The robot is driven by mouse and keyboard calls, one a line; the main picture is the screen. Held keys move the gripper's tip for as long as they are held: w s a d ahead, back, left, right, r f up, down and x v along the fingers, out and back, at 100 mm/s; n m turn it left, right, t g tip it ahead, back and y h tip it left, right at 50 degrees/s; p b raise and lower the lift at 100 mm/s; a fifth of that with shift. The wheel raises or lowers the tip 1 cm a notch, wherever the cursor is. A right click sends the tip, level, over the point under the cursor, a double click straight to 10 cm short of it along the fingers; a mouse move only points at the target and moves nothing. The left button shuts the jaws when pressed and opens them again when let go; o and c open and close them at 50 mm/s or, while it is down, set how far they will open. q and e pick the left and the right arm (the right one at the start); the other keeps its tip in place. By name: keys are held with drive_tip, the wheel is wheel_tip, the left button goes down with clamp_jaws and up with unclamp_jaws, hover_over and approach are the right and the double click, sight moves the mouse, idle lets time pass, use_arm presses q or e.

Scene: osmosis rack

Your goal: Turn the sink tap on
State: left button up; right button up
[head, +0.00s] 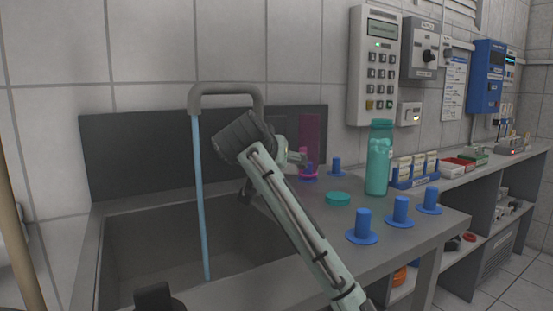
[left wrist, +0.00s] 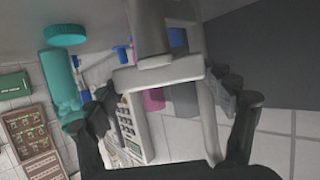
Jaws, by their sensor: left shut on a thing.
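The grey sink tap (head: 224,89) arches over the sink (head: 130,230) in the head view. A pale blue stream of water (head: 199,190) runs from its spout down into the basin. My left gripper (head: 243,138) is at the tap's right side and hides part of it. In the left wrist view, the gripper's dark fingers (left wrist: 172,102) are on either side of the grey tap (left wrist: 158,76), and the gripper is shut on it. The exact contact is hard to see.
A teal bottle (head: 379,160), a teal lid (head: 338,198) and several blue pegs (head: 362,225) stand on the counter right of the sink. A keypad box (head: 375,70) hangs on the wall behind. A dark backsplash (head: 130,150) rises behind the sink.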

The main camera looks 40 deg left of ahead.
use_arm(q)
drive_tip(key=shift+f, duration=0.1)
drive_tip(key=o, duration=1.1)
drive_tip(key=v, duration=0.7)
drive_tip(key=shift+s, duration=0.25)
drive_tip(key=shift+d, duration=0.1)
